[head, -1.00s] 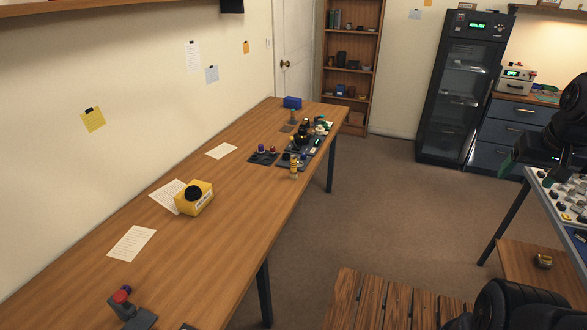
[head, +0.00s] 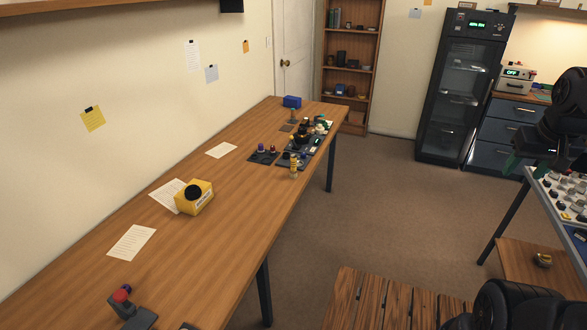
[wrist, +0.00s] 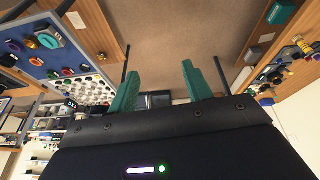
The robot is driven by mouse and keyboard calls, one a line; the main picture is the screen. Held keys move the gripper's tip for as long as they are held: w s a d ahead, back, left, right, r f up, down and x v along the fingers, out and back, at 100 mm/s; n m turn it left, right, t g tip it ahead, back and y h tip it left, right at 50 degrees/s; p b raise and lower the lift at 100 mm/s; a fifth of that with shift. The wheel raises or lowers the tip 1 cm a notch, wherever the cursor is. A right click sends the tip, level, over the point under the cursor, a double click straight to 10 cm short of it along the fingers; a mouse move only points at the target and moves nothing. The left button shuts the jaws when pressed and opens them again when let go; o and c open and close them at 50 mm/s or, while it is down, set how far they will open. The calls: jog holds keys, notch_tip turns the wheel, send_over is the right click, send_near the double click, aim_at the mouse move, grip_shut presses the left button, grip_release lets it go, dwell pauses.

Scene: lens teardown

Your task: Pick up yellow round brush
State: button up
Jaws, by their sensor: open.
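A small yellow upright piece (head: 294,168) stands near the front edge of the long wooden table, in front of the dark parts. It may be the yellow round brush, but it is too small to be sure. A yellow box (head: 196,204) with a round black top stands further left on the same table. My gripper (wrist: 160,68) is open and empty, its two teal fingers apart in the wrist view. In the head view it is at the far right, beside the blue-edged table and far from the yellow piece.
The long wooden table (head: 170,245) carries papers, dark parts and a blue box (head: 292,102). A white tray of several small parts (head: 570,200) is on the right table. A wooden slatted surface (head: 385,303) is at front. Carpet (head: 385,210) lies clear between the tables.

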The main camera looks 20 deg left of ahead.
jog(key=w+a+f+n+h, duration=0.2)
jog(key=w+a+f+n, duration=0.2)
jog(key=w, duration=0.5)
jog(key=w+a+f+n+h, duration=0.25)
jog(key=w+a+f, duration=0.2)
jog(key=w, duration=0.35)
jog(key=w+a+f+n+h, duration=0.1)
jog(key=w+a+f+n, duration=0.35)
jog(key=w, duration=0.45)
jog(key=w+a+f+n+t+h, duration=0.1)
jog(key=w+a+f+n+t, duration=0.25)
jog(key=a, duration=0.55)
jog(key=w+a+f+n+t+h, duration=0.1)
jog(key=w+a+f+n+t, duration=0.25)
jog(key=a, duration=0.65)
jog(key=n+t+y, duration=0.7)
jog(key=n+y, duration=0.3)
jog(key=n, duration=0.8)
send_near(293, 158)
jog(key=shift+h, duration=0.25)
jog(key=w, duration=0.3)
jog(key=w+a, duration=0.1)
jog(key=w, duration=0.7)
jog(key=shift+w+a, duration=0.2)
jog(key=shift+a, duration=0.1)
grip_shut()
